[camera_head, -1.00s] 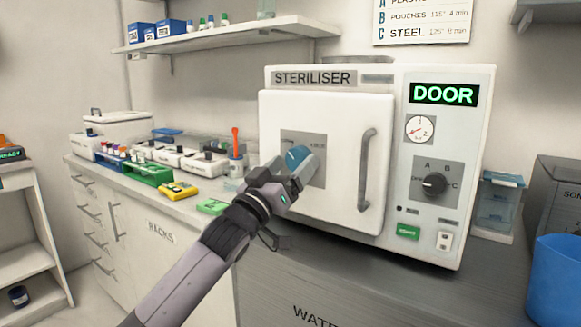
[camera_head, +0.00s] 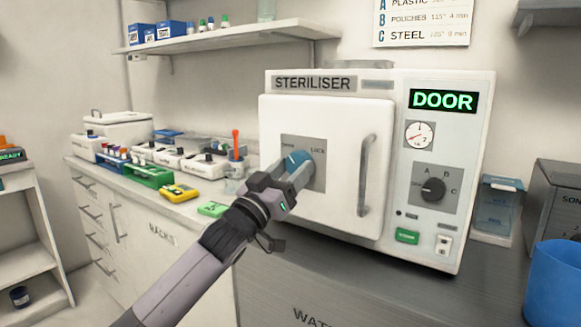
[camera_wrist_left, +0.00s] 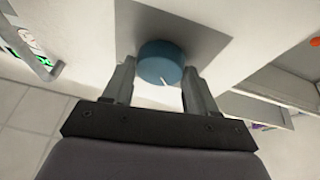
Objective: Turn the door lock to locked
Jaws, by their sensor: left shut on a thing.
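The door lock is a round blue knob (camera_head: 297,158) on a grey plate (camera_head: 317,178) on the white steriliser door (camera_head: 340,120). The plate has a label at its upper left, too small to read surely, and "Lock" at its upper right. My left gripper (camera_head: 290,172) is shut on the knob from the front, partly hiding it in the head view. The steriliser display (camera_head: 443,100) reads "DOOR". My right gripper is not in view.
The door handle (camera_head: 366,175) stands out right of the knob. A black dial (camera_head: 433,190) and green button (camera_head: 407,236) are on the right panel. Racks and a yellow box (camera_head: 178,192) are on the counter at left. A blue bin (camera_head: 556,280) stands at right.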

